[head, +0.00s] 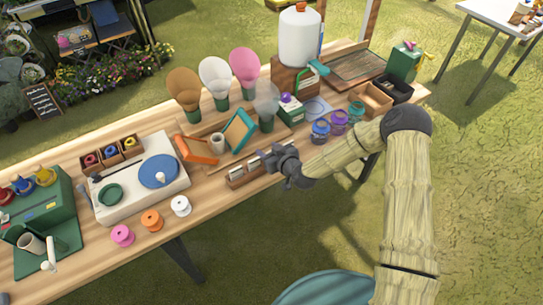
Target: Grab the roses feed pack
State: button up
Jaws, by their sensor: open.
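My gripper (266,157) is dark grey and open, with nothing seen between its fingers. It is at the right end of a low wooden rack (238,182) at the table's front edge. Small pale packs (250,166) stand in the rack, and my gripper partly covers that end. Their labels are too small to read, so I cannot tell which is the roses feed pack. A small green and white carton with a purple mark (290,109) stands behind my gripper, apart from it. Its label is also unreadable.
A wooden table (60,165) carries everything. Jars (320,131) stand right of my gripper. An orange frame (197,150), a teal frame (239,130) and paper cones (245,66) stand behind and left. Ribbon spools (181,206) lie front left. A white jug (300,38) stands at the back.

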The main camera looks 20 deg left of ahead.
dwell(0.3)
jog(key=c, duration=0.6)
notch_tip(320, 180, up, 10)
jog(key=b, duration=0.1)
dwell(0.4)
dwell(0.4)
